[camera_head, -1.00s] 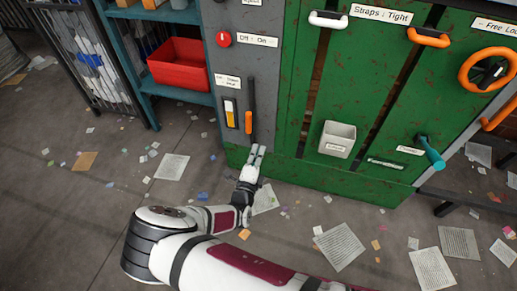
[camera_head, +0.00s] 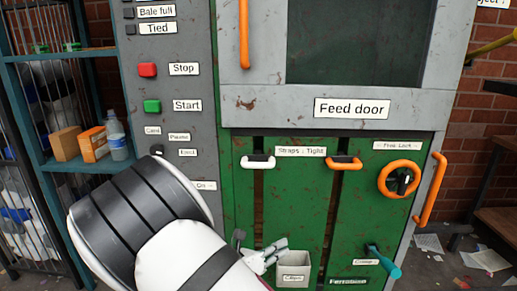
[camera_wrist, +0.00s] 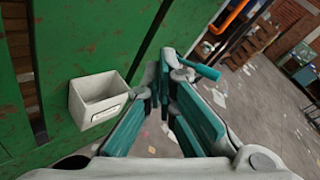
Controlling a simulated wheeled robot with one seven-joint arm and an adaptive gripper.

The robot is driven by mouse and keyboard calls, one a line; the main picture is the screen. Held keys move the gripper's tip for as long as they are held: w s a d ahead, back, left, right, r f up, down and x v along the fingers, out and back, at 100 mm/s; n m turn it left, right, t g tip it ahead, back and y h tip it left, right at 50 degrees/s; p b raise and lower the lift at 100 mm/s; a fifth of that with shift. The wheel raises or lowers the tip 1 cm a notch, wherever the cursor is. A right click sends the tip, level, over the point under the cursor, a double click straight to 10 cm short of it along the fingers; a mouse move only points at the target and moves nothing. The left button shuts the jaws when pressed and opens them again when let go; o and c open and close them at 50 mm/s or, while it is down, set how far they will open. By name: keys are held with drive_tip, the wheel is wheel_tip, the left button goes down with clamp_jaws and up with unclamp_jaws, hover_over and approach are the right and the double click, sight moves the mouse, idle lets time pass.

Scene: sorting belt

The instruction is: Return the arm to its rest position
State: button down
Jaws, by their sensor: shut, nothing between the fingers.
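My gripper (camera_head: 270,256) shows low in the head view, beside the left rim of a small grey bin (camera_head: 293,270) on the green machine front. My own arm hides part of the machine's lower left. In the wrist view my gripper's teal-lined fingers (camera_wrist: 166,68) meet at their tips with nothing between them. The same bin (camera_wrist: 97,98) is to their left there, apart from the fingers. I cannot tell in the head view whether the fingers touch the bin.
A teal lever (camera_head: 383,261) sticks out right of the bin. An orange handwheel (camera_head: 400,180) and orange handle (camera_head: 430,190) are further right. A shelf (camera_head: 80,166) with a bottle (camera_head: 116,135) stands left. Papers litter the floor.

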drive_tip(key=s+d+r+m+g+y, duration=0.4)
drive_tip(key=s+d+r+m+g, duration=0.6)
drive_tip(key=s+d+r+m, duration=0.6)
drive_tip(key=s+a+r+m+y, duration=0.15)
drive_tip(key=s+m+y, duration=0.25)
drive_tip(key=s+m, duration=0.55)
drive_tip(key=s+r+m+y, duration=0.35)
drive_tip(key=s+m, duration=0.25)
drive_tip(key=s, duration=0.7)
wheel_tip(320, 180, up, 23)
drive_tip(key=t+p, duration=0.4)
drive_tip(key=p, duration=1.8)
drive_tip(key=shift+s+a+y, duration=0.2)
drive_tip(key=shift+a+y, duration=0.05)
drive_tip(key=shift+y, duration=0.2)
drive_tip(key=c, duration=2.3)
unclamp_jaws()
